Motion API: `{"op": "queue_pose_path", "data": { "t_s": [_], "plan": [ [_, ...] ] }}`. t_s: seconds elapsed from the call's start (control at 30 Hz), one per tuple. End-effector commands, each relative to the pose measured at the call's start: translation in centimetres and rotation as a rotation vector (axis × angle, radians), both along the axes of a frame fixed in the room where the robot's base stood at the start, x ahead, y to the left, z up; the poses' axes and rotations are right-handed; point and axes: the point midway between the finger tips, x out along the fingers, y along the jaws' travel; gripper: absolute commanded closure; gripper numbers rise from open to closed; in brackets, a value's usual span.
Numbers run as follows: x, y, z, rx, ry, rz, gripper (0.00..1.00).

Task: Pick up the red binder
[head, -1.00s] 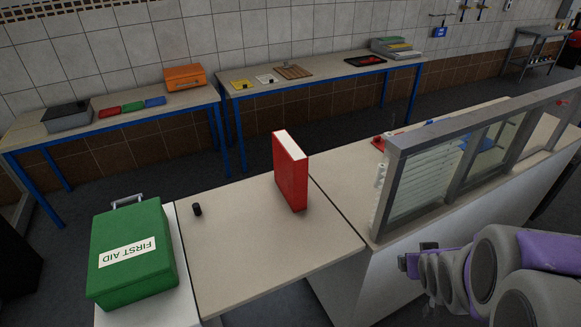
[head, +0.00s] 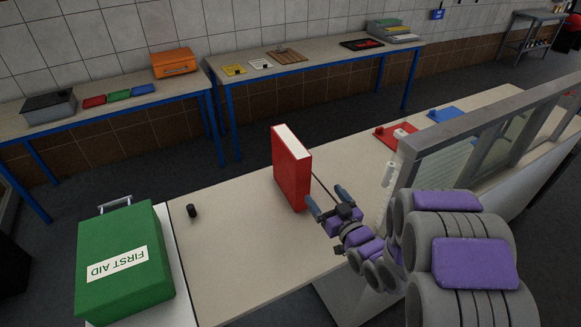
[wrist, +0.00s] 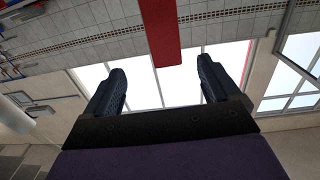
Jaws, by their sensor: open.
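The red binder (head: 291,169) stands upright on the light bench top in the head view, its white page edges facing up. My gripper (head: 328,201) is open just right of the binder's lower right side. In the head view one fingertip overlaps or nearly meets the binder's edge; I cannot tell whether they touch. In the wrist view the binder (wrist: 160,32) is a red strip at the top, in line with the gap between my two open fingers (wrist: 162,85). Nothing is held between the fingers.
A green first aid case (head: 124,262) stands at the left, with a small black cylinder (head: 192,211) near it. A framed glass screen (head: 480,140) rises close to my arm on the right. The bench (head: 245,235) left of the binder is mostly clear.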

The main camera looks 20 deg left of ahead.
Motion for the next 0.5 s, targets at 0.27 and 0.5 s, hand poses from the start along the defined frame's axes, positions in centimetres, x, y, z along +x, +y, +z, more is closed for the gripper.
{"op": "queue_pose_path", "data": {
  "t_s": [0.27,0.5],
  "plan": [
    [3.4,4.0,-0.1,0.001,-0.001,0.002,0.11],
    [6.2,6.6,0.1,0.002,-0.003,0.001,0.11]
  ]
}}
